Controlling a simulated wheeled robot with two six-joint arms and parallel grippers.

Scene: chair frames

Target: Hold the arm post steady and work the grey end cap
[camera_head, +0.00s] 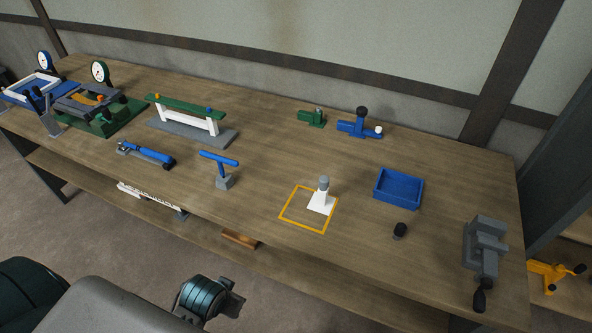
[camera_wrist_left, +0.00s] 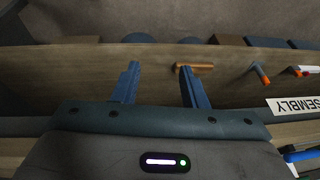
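The white arm post (camera_head: 319,204) stands upright inside a yellow outlined square (camera_head: 283,217) on the bench. The grey end cap (camera_head: 323,182) sits on top of the post. My left gripper (camera_wrist_left: 159,70) shows two blue fingers spread apart in the left wrist view, with nothing between them. It is in front of the bench and away from the post. In the head view, part of my arm shows at the bottom left. My right gripper is not in view.
A blue tray (camera_head: 398,187) and a small black knob (camera_head: 400,231) lie right of the post. A grey vise (camera_head: 483,249) stands at the right end. A blue T-shaped part (camera_head: 219,159) stands left of the square.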

